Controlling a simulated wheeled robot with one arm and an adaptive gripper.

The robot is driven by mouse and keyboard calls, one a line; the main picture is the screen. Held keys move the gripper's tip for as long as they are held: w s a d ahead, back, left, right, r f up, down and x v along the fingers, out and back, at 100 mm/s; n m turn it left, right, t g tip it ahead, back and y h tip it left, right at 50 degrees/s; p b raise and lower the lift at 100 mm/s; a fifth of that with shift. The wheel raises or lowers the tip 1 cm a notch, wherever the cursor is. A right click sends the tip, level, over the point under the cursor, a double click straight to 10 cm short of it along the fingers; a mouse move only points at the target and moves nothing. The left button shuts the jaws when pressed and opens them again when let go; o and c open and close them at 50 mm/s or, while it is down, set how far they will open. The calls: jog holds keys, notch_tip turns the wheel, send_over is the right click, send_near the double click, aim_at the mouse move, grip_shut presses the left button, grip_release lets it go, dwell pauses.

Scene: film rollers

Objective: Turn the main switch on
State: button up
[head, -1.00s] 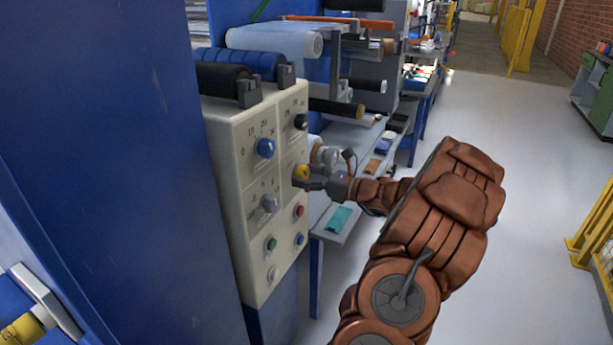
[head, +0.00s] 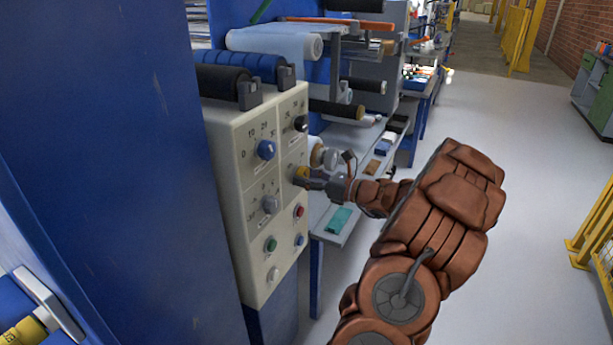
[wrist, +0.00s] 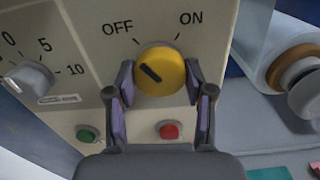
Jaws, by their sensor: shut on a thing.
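The main switch is a round yellow knob (wrist: 161,70) on the cream control panel (wrist: 85,25), between the printed words OFF and ON. Its dark pointer mark slants up and left, toward OFF. My gripper (wrist: 160,82) has one finger on each side of the knob and is shut on it. In the head view, my gripper (head: 307,177) reaches the panel from the right, and its fingers partly hide the yellow knob (head: 301,172).
A grey dial (wrist: 30,78) is left of the switch. A green button (wrist: 87,133) and a red button (wrist: 168,130) are below it. Rollers (head: 275,42) stand behind the panel, and a bench (head: 345,215) is beside it. Open floor (head: 500,150) lies right of my arm.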

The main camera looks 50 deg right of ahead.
jog(key=shift+r+p, duration=0.2)
jog(key=shift+p, duration=0.15)
jog(key=shift+r+m+p, duration=0.15)
jog(key=shift+m+p, duration=0.35)
jog(key=shift+p, duration=0.7)
jog(key=m+p, duration=0.1)
jog(key=p, duration=0.3)
jog(key=shift+m, duration=0.4)
jog(key=m+p, duration=0.4)
jog(key=p, duration=0.4)
jog(key=shift+p, duration=0.35)
jog(key=m+p, duration=0.3)
jog(key=p, duration=0.1)
jog(key=shift+m, duration=0.3)
jog(key=shift+f+m+p, duration=0.15)
jog(key=shift+m+p, duration=0.35)
jog(key=shift+m, duration=0.3)
jog(key=shift+f+m+p, duration=0.15)
jog(key=shift+m+p, duration=0.35)
jog(key=shift+m, duration=0.3)
jog(key=o, duration=1.2)
jog(key=shift+c, duration=0.2)
